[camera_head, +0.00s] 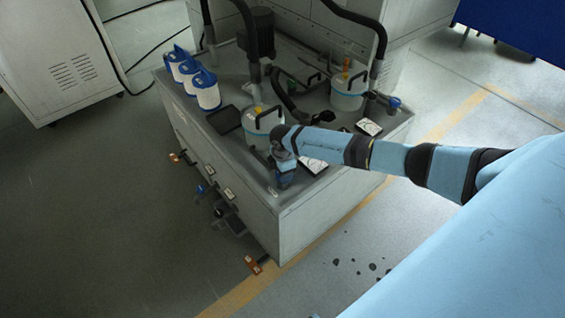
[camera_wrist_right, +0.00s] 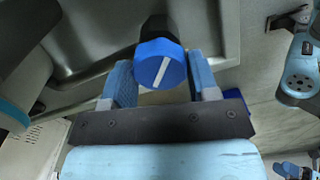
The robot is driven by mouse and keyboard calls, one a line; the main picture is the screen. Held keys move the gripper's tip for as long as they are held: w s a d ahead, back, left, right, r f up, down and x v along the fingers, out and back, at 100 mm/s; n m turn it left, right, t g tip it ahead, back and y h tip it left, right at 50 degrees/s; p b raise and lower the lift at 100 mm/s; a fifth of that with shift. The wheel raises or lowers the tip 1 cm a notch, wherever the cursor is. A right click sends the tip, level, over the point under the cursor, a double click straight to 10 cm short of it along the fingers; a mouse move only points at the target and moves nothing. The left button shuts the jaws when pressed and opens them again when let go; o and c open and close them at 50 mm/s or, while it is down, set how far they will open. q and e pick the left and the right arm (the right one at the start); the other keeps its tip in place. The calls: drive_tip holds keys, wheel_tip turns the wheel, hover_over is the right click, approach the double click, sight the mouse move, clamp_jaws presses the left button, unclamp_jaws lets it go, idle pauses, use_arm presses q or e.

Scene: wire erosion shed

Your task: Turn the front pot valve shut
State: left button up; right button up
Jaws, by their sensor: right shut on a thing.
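The front pot (camera_head: 258,134) is a pale round vessel near the front of the grey cabinet top in the head view. My right arm reaches over from the right, and its gripper (camera_head: 285,178) points down beside this pot. In the right wrist view the valve knob (camera_wrist_right: 160,63) is blue and faceted, on a black stem, with a white line slanting from lower left to upper right. The fingers of my right gripper (camera_wrist_right: 162,82) are shut on the knob, one on each side. In the head view my gripper hides this knob. My left gripper is not in view.
A second pot (camera_head: 347,92) with a blue valve (camera_head: 394,103) stands farther back. Blue-and-white canisters (camera_head: 206,91) line the left edge. Black hoses (camera_head: 287,95) cross the cabinet top. Small valves (camera_head: 201,189) stick out of the cabinet's front. The floor at left is clear.

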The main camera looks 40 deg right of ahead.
drive_tip(key=shift+r+m+p, duration=0.25)
drive_tip(key=shift+m+p, duration=0.55)
drive_tip(key=shift+m, duration=0.2)
drive_tip(key=shift+m+p, duration=0.75)
drive_tip(key=shift+m, duration=0.15)
drive_tip(key=m+p, duration=0.3)
drive_tip(key=m, duration=0.1)
drive_tip(key=shift+f, duration=0.15)
drive_tip(key=shift+m+p, duration=0.35)
drive_tip(key=shift+m, duration=0.55)
drive_tip(key=shift+f, duration=0.1)
drive_tip(key=o, duration=0.9)
